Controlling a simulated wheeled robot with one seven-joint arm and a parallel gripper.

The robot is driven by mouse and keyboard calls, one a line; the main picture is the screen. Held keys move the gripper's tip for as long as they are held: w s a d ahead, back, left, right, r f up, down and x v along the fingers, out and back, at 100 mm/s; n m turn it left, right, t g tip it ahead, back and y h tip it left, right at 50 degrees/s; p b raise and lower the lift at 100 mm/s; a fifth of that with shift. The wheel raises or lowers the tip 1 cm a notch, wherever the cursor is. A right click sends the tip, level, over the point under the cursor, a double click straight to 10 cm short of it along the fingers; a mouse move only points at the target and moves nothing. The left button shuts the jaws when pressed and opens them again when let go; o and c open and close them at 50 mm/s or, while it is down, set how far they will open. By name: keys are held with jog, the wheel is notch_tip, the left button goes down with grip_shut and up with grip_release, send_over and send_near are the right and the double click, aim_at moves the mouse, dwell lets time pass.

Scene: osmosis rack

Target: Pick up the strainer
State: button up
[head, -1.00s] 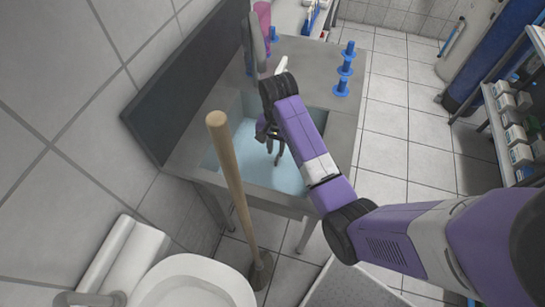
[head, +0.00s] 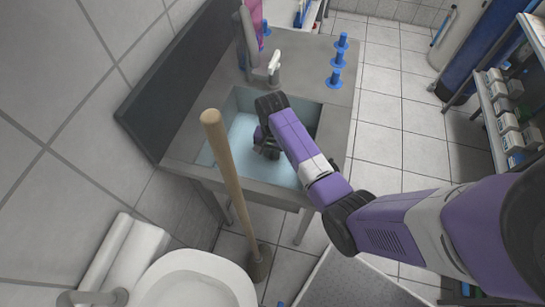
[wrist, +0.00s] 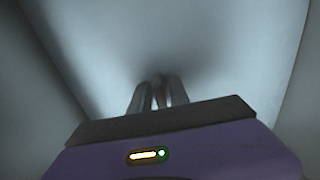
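I cannot make out the strainer in either view. My gripper (head: 267,152) is down inside the sink basin (head: 229,150), low over its pale blue bottom, and my arm hides part of the basin. In the wrist view, the fingers of my gripper (wrist: 158,92) are close together in front of a blurred grey-blue surface with a dark shadow around the tips. Whether something thin is between the fingertips is too dim to tell.
A wooden handle (head: 229,175) stands upright in front of the sink. A faucet (head: 273,66) and blue spools (head: 337,62) are on the counter behind. A white toilet (head: 195,280) is at the front left. A shelf (head: 500,110) stands at the right.

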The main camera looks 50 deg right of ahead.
grip_shut()
jog(key=shift+r, duration=0.1)
